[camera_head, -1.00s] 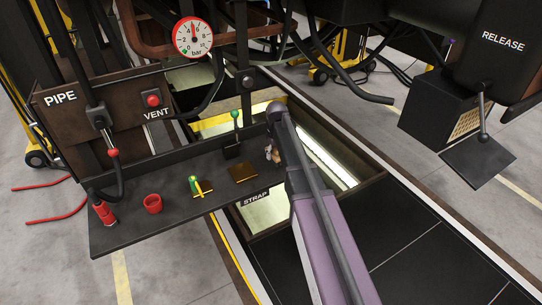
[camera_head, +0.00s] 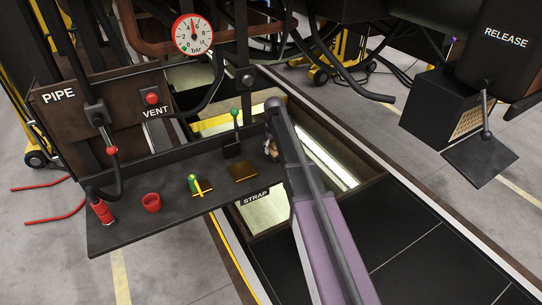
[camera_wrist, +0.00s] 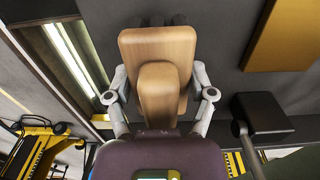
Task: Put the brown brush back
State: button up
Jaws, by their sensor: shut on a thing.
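The brown brush (camera_wrist: 157,48), a light wooden block with a wooden grip and dark bristles at its far end, fills the middle of the wrist view. My gripper (camera_wrist: 160,88) is shut on it, one grey finger on each side. The dark shelf surface shows behind the brush. In the head view my arm hides most of the gripper and brush; only a small bit of the gripper (camera_head: 271,149) shows near the shelf's right end. I cannot tell whether the brush touches the shelf.
The gold plate also shows in the wrist view (camera_wrist: 285,35). An open pit (camera_head: 265,212) lies below.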

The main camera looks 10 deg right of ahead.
jog(key=shift+f+b, duration=0.9)
jog(key=shift+f, duration=0.3)
jog(key=shift+f, duration=0.1)
jog(key=o, duration=0.9)
jog(key=shift+o, duration=0.2)
jog(key=shift+r, duration=0.2)
notch_tip(320, 180, up, 12)
jog(key=p, duration=1.2)
jog(key=shift+s, duration=0.1)
